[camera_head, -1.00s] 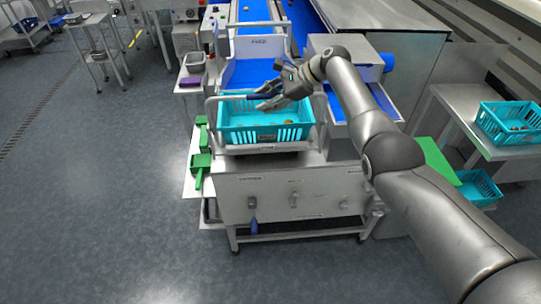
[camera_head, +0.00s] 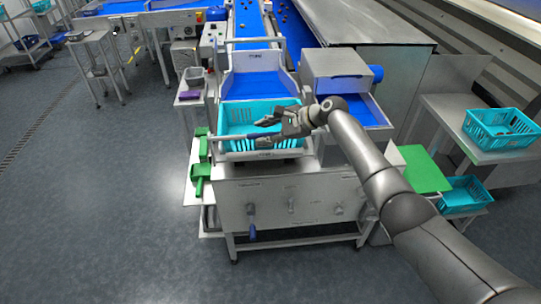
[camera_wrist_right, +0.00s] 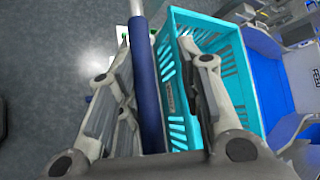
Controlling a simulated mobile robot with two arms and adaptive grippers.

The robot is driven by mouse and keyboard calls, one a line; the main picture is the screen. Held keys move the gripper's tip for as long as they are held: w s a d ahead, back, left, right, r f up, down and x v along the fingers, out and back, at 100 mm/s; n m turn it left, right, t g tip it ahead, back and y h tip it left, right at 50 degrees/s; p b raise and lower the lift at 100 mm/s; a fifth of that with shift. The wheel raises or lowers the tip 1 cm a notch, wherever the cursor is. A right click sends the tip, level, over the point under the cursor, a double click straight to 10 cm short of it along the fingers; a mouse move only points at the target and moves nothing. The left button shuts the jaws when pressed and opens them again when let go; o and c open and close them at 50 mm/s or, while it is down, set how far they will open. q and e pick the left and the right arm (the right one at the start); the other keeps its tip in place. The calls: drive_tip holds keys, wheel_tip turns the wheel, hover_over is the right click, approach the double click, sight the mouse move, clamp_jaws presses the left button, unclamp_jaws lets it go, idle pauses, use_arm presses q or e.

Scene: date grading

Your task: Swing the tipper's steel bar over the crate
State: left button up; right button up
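The turquoise crate (camera_head: 236,117) sits in the tipper's cradle, in front of the blue chute (camera_head: 255,84). The tipper's steel bar (camera_head: 228,137) lies across the crate's front side, near its rim. Its blue sleeve (camera_wrist_right: 146,95) shows in the right wrist view, with bare steel (camera_wrist_right: 136,8) beyond it. My right gripper (camera_head: 270,129) is at the crate's front right. Its fingers (camera_wrist_right: 158,80) stand apart on either side of the sleeve, with a gap towards the right finger. The crate's right part is hidden by the gripper. My left gripper is not in view.
A steel box (camera_head: 335,66) stands right of the chute. Another turquoise crate (camera_head: 500,128) is on a side table at right, and a lower one (camera_head: 465,195) stands beside a green panel (camera_head: 425,170).

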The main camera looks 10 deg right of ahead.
drive_tip(key=shift+s+f+t, duration=0.3)
drive_tip(key=shift+s, duration=0.1)
drive_tip(key=shift+s+d+f+n+b, duration=0.1)
drive_tip(key=shift+s+f+n+b, duration=0.1)
drive_tip(key=shift+f+n+b, duration=0.2)
drive_tip(key=shift+s+d+f+n+t+y+b, duration=0.1)
drive_tip(key=shift+s+f+n+t+y+b, duration=0.6)
drive_tip(key=shift+b, duration=1.95)
drive_tip(key=shift+s+d+f+n+t+y+b, duration=0.15)
drive_tip(key=shift+f+n+t+b, duration=0.65)
drive_tip(key=shift+b, duration=1.8)
drive_tip(key=shift+s+d+f+n+t+y+b, duration=0.1)
drive_tip(key=shift+s+f+n+t+y+b, duration=0.2)
drive_tip(key=shift+f+t+b, duration=1.6)
drive_tip(key=shift+r+g+b, duration=0.65)
drive_tip(key=shift+g+b, duration=0.05)
drive_tip(key=shift+b, duration=0.05)
